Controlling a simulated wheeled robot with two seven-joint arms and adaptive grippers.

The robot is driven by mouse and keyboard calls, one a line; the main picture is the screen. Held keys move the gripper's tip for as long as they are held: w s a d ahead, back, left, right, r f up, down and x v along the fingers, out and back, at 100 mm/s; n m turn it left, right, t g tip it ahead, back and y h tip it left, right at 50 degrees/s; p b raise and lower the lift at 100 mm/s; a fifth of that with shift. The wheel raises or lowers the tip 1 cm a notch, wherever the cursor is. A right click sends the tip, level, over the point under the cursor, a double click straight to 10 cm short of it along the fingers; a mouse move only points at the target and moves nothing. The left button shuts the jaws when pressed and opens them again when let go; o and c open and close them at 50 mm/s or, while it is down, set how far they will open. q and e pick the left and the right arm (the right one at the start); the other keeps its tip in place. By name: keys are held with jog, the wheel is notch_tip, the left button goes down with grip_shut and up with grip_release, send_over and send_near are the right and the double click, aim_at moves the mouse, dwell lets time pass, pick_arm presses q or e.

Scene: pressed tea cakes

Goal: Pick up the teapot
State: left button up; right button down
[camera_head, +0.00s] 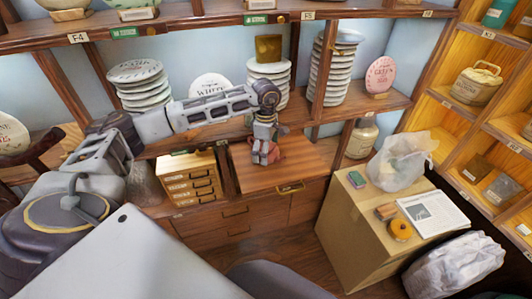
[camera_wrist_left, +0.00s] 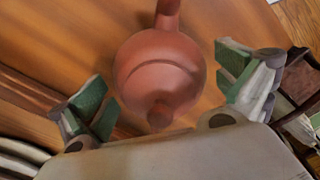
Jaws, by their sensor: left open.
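A small reddish-brown clay teapot (camera_wrist_left: 160,70) sits on the wooden counter top (camera_wrist_left: 75,50). In the left wrist view its round body and lid knob lie between the fingers, with the spout or handle pointing to the top edge. My left gripper (camera_wrist_left: 165,100) is open around it, with a green-padded finger on each side and gaps to the pot. In the head view my left gripper (camera_head: 263,157) hangs down over the counter, and the teapot (camera_head: 277,152) shows partly behind it. My right gripper is in neither view.
Shelves with stacks of wrapped tea cakes (camera_head: 137,85) rise behind the counter. A small drawer chest (camera_head: 190,180) stands left of the teapot. A cardboard box (camera_head: 350,225) with a plastic bag (camera_head: 402,160) stands to the right. Bare counter lies right of the teapot.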

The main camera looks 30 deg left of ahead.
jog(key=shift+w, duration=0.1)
pick_arm(q)
jog(key=c, duration=1)
jog(key=shift+c, duration=0.2)
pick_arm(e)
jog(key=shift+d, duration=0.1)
pick_arm(q)
jog(key=shift+r, duration=0.15)
notch_tip(320, 180, up, 9)
jog(key=shift+f+b, duration=0.2)
jog(key=shift+b, duration=0.3)
jog(key=shift+r, duration=0.6)
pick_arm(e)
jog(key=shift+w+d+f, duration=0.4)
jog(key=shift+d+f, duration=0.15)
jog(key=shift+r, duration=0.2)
